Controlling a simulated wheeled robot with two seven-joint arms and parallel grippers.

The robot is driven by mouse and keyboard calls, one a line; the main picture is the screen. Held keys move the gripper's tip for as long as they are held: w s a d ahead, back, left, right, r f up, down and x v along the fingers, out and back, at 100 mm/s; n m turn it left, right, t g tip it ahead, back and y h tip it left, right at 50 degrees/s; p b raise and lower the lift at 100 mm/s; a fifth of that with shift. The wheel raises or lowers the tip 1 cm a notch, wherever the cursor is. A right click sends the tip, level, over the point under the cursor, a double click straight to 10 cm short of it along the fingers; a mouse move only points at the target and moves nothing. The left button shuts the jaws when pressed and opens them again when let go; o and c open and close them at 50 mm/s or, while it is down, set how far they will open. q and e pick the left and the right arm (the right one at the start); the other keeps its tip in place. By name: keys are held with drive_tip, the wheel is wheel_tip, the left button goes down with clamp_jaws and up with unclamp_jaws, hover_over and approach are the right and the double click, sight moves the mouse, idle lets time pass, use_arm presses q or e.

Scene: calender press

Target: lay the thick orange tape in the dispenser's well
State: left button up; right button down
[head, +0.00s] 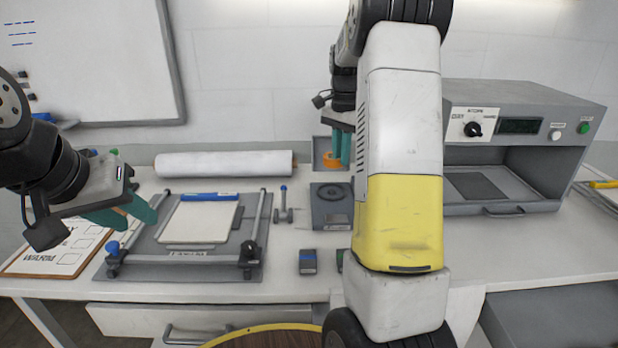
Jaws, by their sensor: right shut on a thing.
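The orange tape (331,160) shows at the fingers of my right gripper (342,164), over a grey tray (322,143) at the back of the bench. My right gripper is shut on it; the arm and fingers hide part of it. I cannot tell whether the tape touches the tray. A dark grey block with a round recess (331,222), which looks like the dispenser, stands on the bench in front of the tray. My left gripper (140,224) is empty, its teal fingers apart, above the left side of the press frame.
A grey machine (530,100) stands at the right. Small dark boxes (307,262) sit near the front edge.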

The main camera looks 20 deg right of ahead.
drive_tip(key=f, duration=0.5)
drive_tip(key=shift+w+f, duration=0.1)
drive_tip(key=shift+w, duration=0.2)
drive_tip(key=shift+f, duration=2.4)
drive_tip(key=c, duration=1.4)
unclamp_jaws()
drive_tip(key=shift+f, duration=0.1)
drive_tip(key=shift+c, duration=0.2)
